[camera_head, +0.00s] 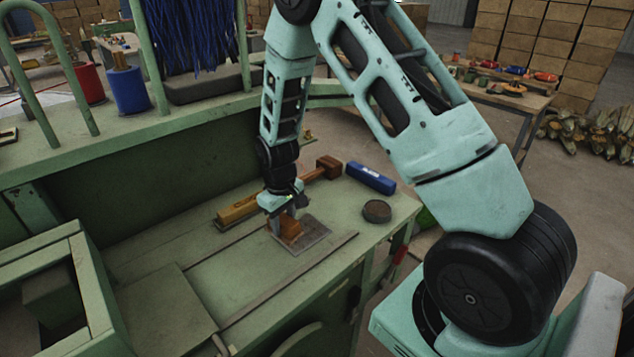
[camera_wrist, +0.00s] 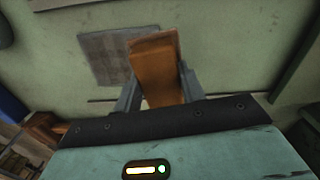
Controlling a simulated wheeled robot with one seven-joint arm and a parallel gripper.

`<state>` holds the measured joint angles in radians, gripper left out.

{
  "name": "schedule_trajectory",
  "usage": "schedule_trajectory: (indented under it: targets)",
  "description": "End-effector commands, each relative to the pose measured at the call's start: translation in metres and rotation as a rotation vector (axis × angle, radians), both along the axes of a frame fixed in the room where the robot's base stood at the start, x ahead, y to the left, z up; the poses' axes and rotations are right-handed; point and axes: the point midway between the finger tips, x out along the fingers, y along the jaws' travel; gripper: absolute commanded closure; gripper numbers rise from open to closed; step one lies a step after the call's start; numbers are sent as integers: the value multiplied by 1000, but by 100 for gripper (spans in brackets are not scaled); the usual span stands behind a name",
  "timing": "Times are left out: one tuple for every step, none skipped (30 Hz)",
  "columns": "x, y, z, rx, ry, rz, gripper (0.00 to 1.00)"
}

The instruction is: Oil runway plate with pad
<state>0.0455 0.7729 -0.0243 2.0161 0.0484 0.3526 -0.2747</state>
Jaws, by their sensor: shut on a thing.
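My gripper (camera_head: 287,214) points down over the green bench and is shut on an orange-brown pad (camera_head: 291,229). In the wrist view the pad (camera_wrist: 157,72) sits between both fingers. The grey metal runway plate (camera_head: 308,240) lies flat on the bench under and beside the pad. It also shows in the wrist view (camera_wrist: 103,57), partly hidden by the pad. I cannot tell whether the pad touches the plate.
A yellow-brown tool (camera_head: 240,211), a wooden mallet (camera_head: 326,167), a blue box (camera_head: 370,178) and a dark round tin (camera_head: 376,211) lie near the plate. A green frame (camera_head: 85,290) stands at the left.

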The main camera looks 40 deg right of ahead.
Motion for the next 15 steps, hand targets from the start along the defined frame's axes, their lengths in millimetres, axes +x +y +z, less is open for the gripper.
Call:
schedule_trajectory:
  targets:
    - [1,0,9,0,-1,1,79]
    - [1,1,11,0,-1,1,79]
    - [2,1,15,0,-1,1,79]
    - [2,1,17,0,-1,1,79]
    - [3,1,18,0,-1,1,79]
    - [3,1,20,0,-1,1,79]
    - [3,1,21,0,-1,1,79]
    - [3,1,21,0,-1,1,79]
    - [3,1,22,0,0,1,79]
    - [3,1,22,0,0,1,79]
    - [3,1,21,0,0,1,79]
    - [3,1,21,0,0,1,79]
    - [3,1,21,0,0,1,79]
    - [3,1,21,0,0,1,79]
    - [3,1,21,0,0,1,79]
